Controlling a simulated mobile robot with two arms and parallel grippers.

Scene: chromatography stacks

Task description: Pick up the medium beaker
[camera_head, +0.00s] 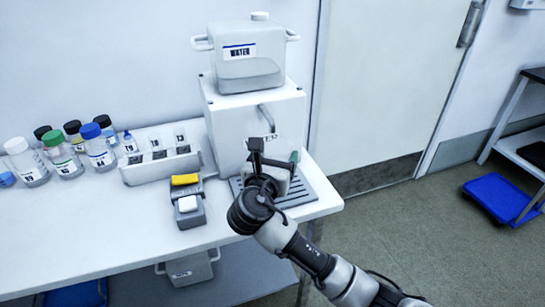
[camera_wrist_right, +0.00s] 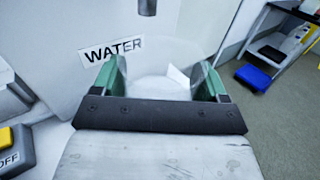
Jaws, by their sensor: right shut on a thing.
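The beaker (camera_wrist_right: 160,88) is clear glass with a small white label, seen in the right wrist view between my right gripper's green fingers. My right gripper (camera_wrist_right: 165,82) is shut on it, one finger on each side. In the head view my right gripper (camera_head: 275,154) is in front of the water dispenser, over its grey drip tray (camera_head: 312,192), and it hides most of the beaker there. Whether the beaker touches the tray I cannot tell. My left gripper is not in view.
The dispenser (camera_head: 225,125) carries a white water container (camera_head: 248,70). Its spout (camera_wrist_right: 147,6) hangs just beyond the beaker. A grey device with a yellow top (camera_head: 185,180), a white rack (camera_head: 160,168) and several capped bottles (camera_head: 97,146) stand to the left. The bench front (camera_head: 100,235) is clear.

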